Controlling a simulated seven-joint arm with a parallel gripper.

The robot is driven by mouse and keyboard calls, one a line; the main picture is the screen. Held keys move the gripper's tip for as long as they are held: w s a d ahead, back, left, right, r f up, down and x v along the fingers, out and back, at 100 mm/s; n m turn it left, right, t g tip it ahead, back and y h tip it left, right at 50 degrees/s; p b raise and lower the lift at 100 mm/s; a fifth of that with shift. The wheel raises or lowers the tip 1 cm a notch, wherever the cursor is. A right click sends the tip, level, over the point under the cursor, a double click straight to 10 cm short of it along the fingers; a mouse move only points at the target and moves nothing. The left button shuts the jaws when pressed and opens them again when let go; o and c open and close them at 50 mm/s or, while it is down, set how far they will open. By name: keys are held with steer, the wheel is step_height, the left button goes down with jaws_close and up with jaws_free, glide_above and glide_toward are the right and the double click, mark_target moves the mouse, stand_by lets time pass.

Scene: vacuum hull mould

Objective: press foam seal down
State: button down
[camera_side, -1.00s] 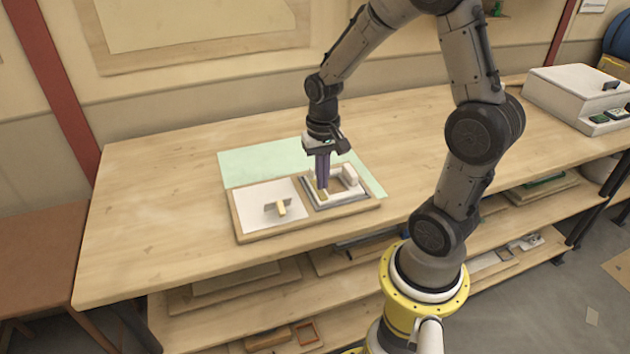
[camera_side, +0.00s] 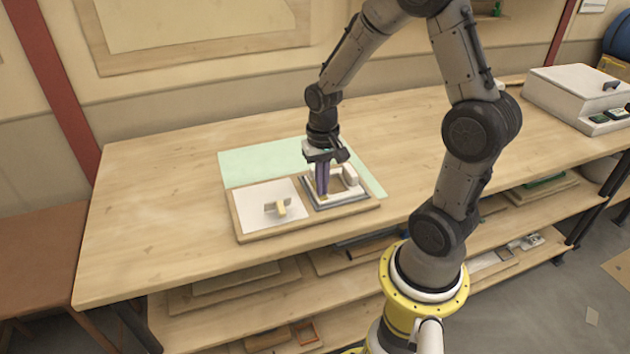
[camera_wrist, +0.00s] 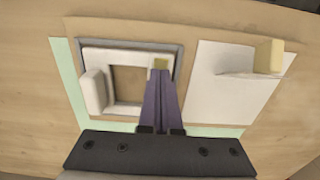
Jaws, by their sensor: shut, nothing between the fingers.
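My gripper (camera_side: 322,193) is shut and empty, its purple fingers pointing down at the near-left corner of the square frame. In the wrist view the fingertips (camera_wrist: 161,73) meet at a small yellowish piece (camera_wrist: 161,62) in that corner; I cannot tell whether they press on it. The white foam seal (camera_wrist: 127,55) runs around a square opening inside a grey frame (camera_side: 337,206). A thick white block (camera_wrist: 94,92) of the seal stands up at one side, and it also shows in the side view (camera_side: 350,175).
The wooden board (camera_side: 250,237) also carries a white sheet (camera_side: 262,195) with a yellow-handled scraper (camera_side: 278,208). A pale green mat (camera_side: 250,163) lies under the board's far side. A white box machine (camera_side: 570,95) stands at the far right. The table's left is clear.

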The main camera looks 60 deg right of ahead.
stand_by(0.3)
steer(key=shift+r, duration=0.95)
step_height(320, 180, up, 5)
